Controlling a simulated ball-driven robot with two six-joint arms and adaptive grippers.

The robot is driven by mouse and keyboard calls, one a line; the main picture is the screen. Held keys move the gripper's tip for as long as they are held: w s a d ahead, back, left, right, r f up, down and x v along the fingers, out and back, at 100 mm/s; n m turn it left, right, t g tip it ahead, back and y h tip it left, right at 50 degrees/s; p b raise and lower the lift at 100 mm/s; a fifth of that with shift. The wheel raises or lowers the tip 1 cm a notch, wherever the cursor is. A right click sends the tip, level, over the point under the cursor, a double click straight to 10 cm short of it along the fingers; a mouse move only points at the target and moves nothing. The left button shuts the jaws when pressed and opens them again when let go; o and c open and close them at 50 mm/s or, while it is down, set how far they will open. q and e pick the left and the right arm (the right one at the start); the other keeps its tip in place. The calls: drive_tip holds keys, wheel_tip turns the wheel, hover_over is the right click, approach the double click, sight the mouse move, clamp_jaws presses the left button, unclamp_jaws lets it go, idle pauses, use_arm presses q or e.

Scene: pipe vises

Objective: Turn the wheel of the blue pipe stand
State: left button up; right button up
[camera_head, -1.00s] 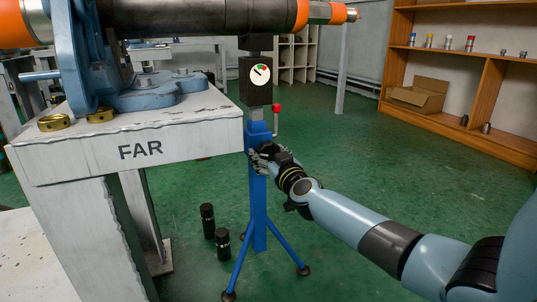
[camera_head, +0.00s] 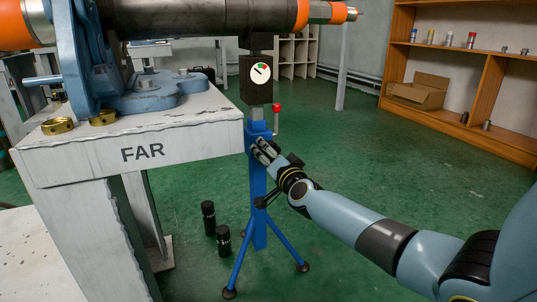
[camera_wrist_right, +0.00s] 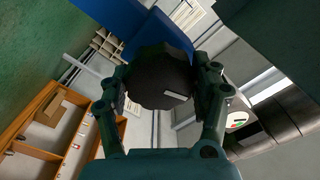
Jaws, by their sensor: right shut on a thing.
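The blue pipe stand (camera_head: 258,215) stands upright on three splayed legs beside the white table. A dark gauge box (camera_head: 256,82) and the pipe are above it. A small red-knobbed lever (camera_head: 277,108) is on its right side. My right gripper (camera_head: 264,150) is at the upper part of the blue post. In the right wrist view, a dark round wheel (camera_wrist_right: 160,80) sits between the two fingers, with the blue post (camera_wrist_right: 165,32) behind it. The gripper is shut on this wheel. In the head view, the gripper hides most of the wheel. My left gripper is out of view.
The white table marked FAR (camera_head: 185,150) is close on the left, with a blue vise (camera_head: 90,60) and brass rings. Two black cylinders (camera_head: 208,218) stand on the floor near the stand. A wooden shelf (camera_head: 460,90) is at the back right. The green floor between is clear.

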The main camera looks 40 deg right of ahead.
drive_tip(key=m, duration=0.3)
drive_tip(key=shift+f, duration=0.1)
drive_tip(key=m, duration=0.2)
drive_tip(key=shift+m, duration=0.3)
drive_tip(key=m, duration=0.5)
drive_tip(key=shift+b, duration=0.4)
drive_tip(key=shift+m, duration=0.9)
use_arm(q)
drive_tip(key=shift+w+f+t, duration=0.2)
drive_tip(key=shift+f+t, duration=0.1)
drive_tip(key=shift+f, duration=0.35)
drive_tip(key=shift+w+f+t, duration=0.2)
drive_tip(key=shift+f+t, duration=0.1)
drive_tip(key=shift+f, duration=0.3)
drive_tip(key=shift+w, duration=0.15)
use_arm(e)
drive_tip(key=shift+s+m, duration=0.1)
drive_tip(key=shift+m, duration=0.3)
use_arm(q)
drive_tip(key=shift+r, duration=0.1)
use_arm(e)
drive_tip(key=o, duration=1.2)
